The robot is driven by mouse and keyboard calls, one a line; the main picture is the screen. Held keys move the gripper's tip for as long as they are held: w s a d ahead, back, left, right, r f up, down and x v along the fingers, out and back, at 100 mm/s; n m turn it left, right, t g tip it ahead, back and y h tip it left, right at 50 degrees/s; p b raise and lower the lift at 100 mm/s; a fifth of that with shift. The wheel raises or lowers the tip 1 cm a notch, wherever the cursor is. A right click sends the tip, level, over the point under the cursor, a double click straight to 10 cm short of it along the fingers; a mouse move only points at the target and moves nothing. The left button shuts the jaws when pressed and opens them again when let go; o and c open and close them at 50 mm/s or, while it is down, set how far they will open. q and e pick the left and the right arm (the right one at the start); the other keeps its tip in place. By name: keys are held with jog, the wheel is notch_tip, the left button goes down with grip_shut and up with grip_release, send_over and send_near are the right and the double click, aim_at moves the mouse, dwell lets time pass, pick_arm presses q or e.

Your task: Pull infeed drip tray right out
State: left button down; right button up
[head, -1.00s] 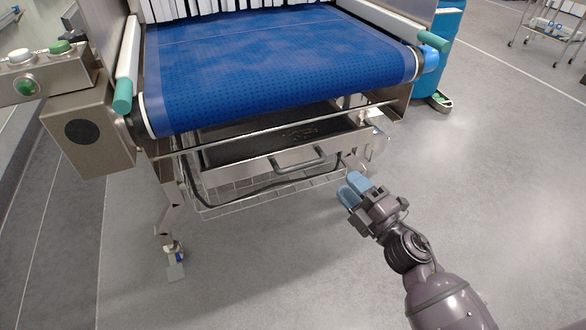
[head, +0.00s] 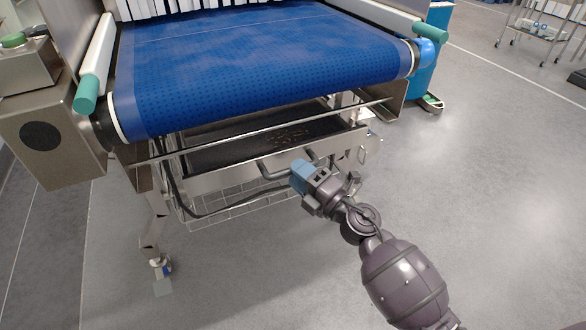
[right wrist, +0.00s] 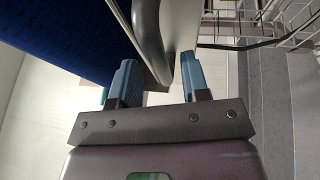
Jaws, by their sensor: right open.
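The infeed drip tray (head: 345,144) is a shallow steel tray with a dark inside, under the front end of the blue belt. Some brown bits lie in it. Its grey bar handle (head: 270,174) is on the front face, partly hidden by my right gripper (head: 301,177). That gripper is at the handle with its blue fingers. In the right wrist view, the fingers (right wrist: 160,82) are apart, and the curved handle (right wrist: 150,40) reaches into the gap between them, beside the tray's steel front (right wrist: 182,25). My left gripper is out of view.
The blue conveyor belt (head: 260,65) overhangs the tray. A wire basket (head: 235,215) hangs below it, with a dark cable. A steel control box (head: 45,135) stands at the left, and a machine leg (head: 155,235) below. The floor in front is clear.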

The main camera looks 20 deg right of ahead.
jog(key=shift+x, duration=1.05)
jog(key=shift+c, duration=0.3)
grip_shut()
